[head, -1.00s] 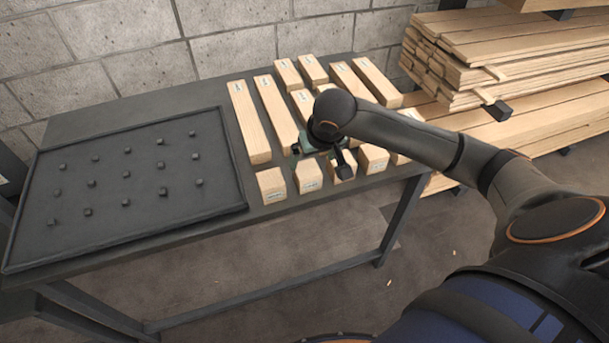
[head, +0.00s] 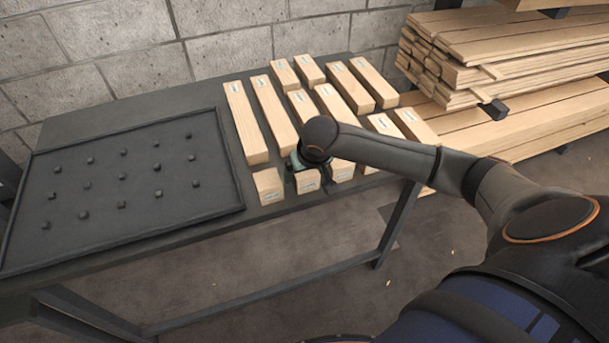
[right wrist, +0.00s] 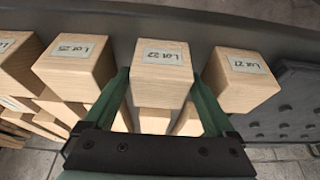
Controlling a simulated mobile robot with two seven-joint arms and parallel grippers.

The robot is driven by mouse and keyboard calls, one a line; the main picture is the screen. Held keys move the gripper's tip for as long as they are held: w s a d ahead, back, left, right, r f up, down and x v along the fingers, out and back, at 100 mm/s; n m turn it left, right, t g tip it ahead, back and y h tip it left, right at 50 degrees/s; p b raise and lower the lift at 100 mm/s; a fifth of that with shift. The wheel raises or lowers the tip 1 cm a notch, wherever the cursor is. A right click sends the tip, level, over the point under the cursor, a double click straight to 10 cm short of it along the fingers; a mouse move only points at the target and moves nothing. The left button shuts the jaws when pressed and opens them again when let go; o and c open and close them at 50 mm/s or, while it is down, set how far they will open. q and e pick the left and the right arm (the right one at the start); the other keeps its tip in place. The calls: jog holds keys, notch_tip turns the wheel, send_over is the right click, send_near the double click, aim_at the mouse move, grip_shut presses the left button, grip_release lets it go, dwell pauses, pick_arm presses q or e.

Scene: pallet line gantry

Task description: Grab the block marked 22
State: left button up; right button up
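The block marked Lot 22 (right wrist: 161,80) is a pale wooden block with a white label on its top end, in the middle of the right wrist view. In the head view it is the second short block (head: 308,185) in the front row, partly covered by my gripper. My right gripper (right wrist: 160,92) is open, with one green finger on each side of this block. I cannot tell whether the fingers touch it. In the head view the right gripper (head: 308,176) is over the front row. My left gripper is not in view.
Neighbouring blocks marked Lot 25 (right wrist: 75,62) and Lot 21 or 27 (right wrist: 241,78) stand close on either side. Longer wooden blocks (head: 245,122) lie behind. A dark tray with small pegs (head: 110,240) fills the table's left. Stacked planks (head: 500,55) stand at right.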

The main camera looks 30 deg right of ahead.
jog(key=c, duration=1.2)
jog(key=shift+o, duration=0.2)
jog(key=shift+r, duration=0.1)
